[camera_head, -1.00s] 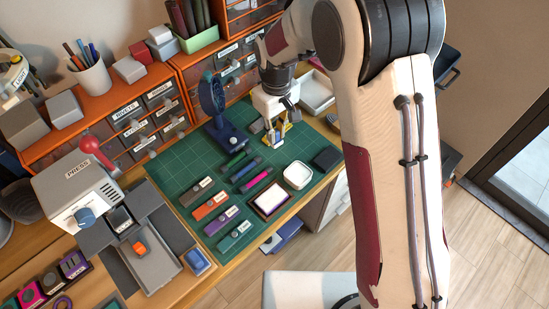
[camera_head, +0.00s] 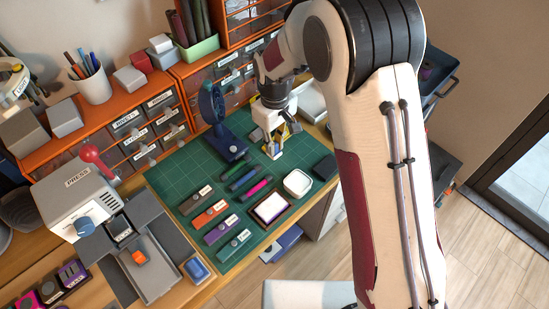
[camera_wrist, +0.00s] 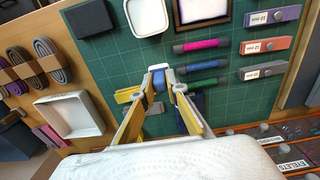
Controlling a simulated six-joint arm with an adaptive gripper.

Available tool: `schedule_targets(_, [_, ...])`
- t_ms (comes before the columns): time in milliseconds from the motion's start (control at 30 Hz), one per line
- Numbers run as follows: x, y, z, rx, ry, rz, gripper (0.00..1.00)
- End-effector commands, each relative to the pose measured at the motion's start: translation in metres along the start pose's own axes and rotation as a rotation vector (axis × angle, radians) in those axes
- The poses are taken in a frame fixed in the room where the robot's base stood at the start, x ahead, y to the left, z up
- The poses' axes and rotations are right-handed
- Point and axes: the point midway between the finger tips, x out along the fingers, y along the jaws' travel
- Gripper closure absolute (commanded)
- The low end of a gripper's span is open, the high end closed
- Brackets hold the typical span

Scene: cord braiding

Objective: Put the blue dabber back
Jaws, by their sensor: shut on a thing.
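My gripper (camera_head: 273,150) is over the back right of the green cutting mat (camera_head: 182,163). In the wrist view my gripper (camera_wrist: 160,84) is shut on a small blue piece with a pale end, which I take for the blue dabber (camera_wrist: 159,82). The fingers hide much of it, and I cannot tell whether it touches the mat. Three slim sticks, green, blue (camera_head: 243,180) and pink (camera_head: 258,189), lie on the mat in front of and left of the gripper.
A dark blue stand (camera_head: 216,118) is close left of the gripper. A white dish (camera_head: 297,183), a framed white pad (camera_head: 271,206) and a dark block (camera_head: 325,168) lie in front. A grey block (camera_wrist: 152,107) is near the fingers. Labelled drawers (camera_head: 157,103) stand behind.

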Motion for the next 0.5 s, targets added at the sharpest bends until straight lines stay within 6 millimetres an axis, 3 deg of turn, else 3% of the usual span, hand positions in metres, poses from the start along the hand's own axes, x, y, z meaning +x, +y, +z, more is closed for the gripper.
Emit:
schedule_targets(200, [0.026, 0.0, 0.0, 0.0, -0.001, 0.0, 1.0])
schedule_targets(500, [0.03, 0.0, 0.0, 0.0, 0.0, 0.0, 1.0])
